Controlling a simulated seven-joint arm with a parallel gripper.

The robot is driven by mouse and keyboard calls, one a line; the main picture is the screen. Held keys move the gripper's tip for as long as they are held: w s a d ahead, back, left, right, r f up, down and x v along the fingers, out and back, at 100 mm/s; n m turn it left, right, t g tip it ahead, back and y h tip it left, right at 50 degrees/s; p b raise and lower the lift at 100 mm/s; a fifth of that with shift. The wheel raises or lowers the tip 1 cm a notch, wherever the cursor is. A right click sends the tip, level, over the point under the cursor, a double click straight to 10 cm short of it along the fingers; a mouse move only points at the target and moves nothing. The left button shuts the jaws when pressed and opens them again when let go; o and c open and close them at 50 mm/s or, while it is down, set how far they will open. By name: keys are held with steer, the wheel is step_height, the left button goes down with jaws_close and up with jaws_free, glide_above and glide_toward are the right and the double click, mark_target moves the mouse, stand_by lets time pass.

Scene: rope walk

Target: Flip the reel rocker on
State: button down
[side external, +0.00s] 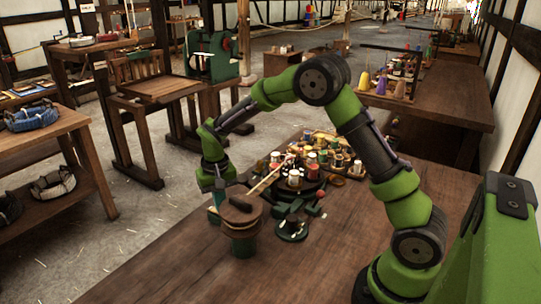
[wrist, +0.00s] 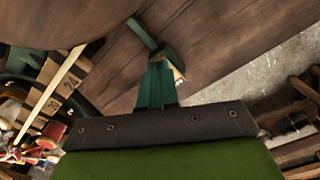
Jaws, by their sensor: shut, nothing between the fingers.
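My gripper (side external: 216,203) is shut and empty, pointing down at the near left edge of the wooden table, beside the reel. In the wrist view its fingers (wrist: 156,88) are together. The reel (side external: 240,222) has a round brown wooden top on a green drum; its brown top also fills the upper left of the wrist view (wrist: 45,18). A green arm with a small box (wrist: 163,50) lies just beyond my fingertips, with a pale piece at its side. This may be the rocker's housing. My fingers partly hide it, and I cannot tell the rocker's position or whether they touch.
Several thread spools (side external: 312,160) crowd a dark stand behind the reel. A pale stick (side external: 268,178) slants above the table. The table's front (side external: 300,275) is bare.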

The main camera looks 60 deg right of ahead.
steer(key=shift+f, duration=0.25)
step_height(320, 180, up, 8)
stand_by(1.0)
steer(key=shift+r, duration=0.1)
steer(key=s+a+r+n+t+y, duration=0.15)
steer(key=s+r+t, duration=0.25)
steer(key=s+r, duration=0.75)
steer(key=s+a+t, duration=0.1)
steer(key=s+t, duration=0.2)
steer(key=s, duration=0.9)
steer(key=shift+a, duration=0.4)
steer(key=shift+w+r+n+y, duration=0.1)
steer(key=shift+w+n+y, duration=0.05)
steer(key=shift+n+y, duration=0.1)
